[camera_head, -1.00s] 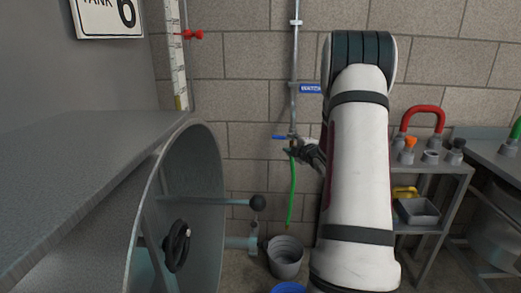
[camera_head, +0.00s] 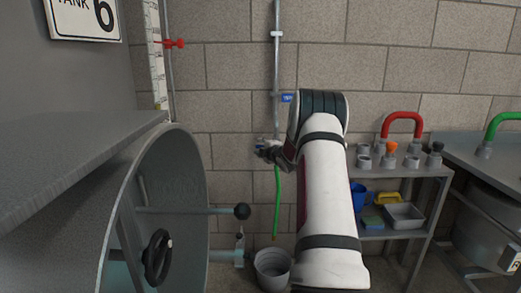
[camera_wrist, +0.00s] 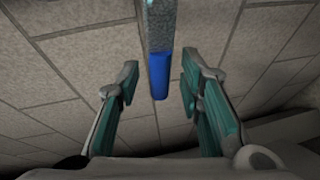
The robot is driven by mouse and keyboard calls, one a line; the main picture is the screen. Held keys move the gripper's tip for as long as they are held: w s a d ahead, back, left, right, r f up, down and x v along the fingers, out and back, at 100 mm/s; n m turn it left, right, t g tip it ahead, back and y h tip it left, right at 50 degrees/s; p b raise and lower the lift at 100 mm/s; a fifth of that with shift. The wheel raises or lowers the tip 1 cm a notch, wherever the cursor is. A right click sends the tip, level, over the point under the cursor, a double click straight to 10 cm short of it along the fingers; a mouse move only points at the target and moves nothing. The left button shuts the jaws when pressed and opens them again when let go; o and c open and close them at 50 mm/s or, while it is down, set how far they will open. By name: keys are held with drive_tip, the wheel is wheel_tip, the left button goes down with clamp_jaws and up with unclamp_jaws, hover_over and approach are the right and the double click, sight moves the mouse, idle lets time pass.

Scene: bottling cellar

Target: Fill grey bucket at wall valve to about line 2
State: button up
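The grey bucket (camera_head: 272,268) stands upright on the floor by the wall. Its fill level and marked lines cannot be made out. A green hose (camera_head: 277,205) hangs from the wall valve, its lower end above the bucket; no water is visible. My gripper (camera_head: 266,151) is at the valve and hides most of it in the head view. In the wrist view my gripper (camera_wrist: 160,90) is open, its two fingers well apart. The valve's blue-sleeved lever (camera_wrist: 159,76) shows between them, with clear gaps on both sides.
A big tank with an open round door (camera_head: 158,215) and a black-knobbed rod (camera_head: 242,211) stands left of the bucket. A shelf (camera_head: 395,171) with fittings, a blue container (camera_head: 357,197) and a grey tray (camera_head: 404,215) stands right. A vertical pipe (camera_head: 277,70) runs up the wall.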

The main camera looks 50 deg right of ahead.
drive_tip(key=shift+w+d, duration=0.1)
drive_tip(key=shift+w, duration=0.15)
clamp_jaws()
drive_tip(key=m, duration=0.1)
drive_tip(key=r+m+t+b, duration=0.2)
drive_tip(key=m, duration=0.1)
drive_tip(key=shift+s+d+r, duration=0.25)
drive_tip(key=shift+s, duration=0.05)
drive_tip(key=m+b, duration=0.1)
drive_tip(key=r+m+t+h, duration=0.1)
drive_tip(key=m, duration=0.1)
drive_tip(key=shift+s+d+r+b, duration=0.25)
drive_tip(key=shift+s+d+b, duration=0.1)
drive_tip(key=shift+s, duration=0.05)
drive_tip(key=shift+s+d+r+m+t+h+b, duration=0.2)
drive_tip(key=shift+r+m+h+b, duration=0.15)
drive_tip(key=shift+m, duration=0.35)
drive_tip(key=shift+s+d+r+m+t+h+b, duration=0.15)
drive_tip(key=shift+s+m+h+b, duration=0.2)
drive_tip(key=shift+m, duration=0.35)
drive_tip(key=shift+w, duration=0.1)
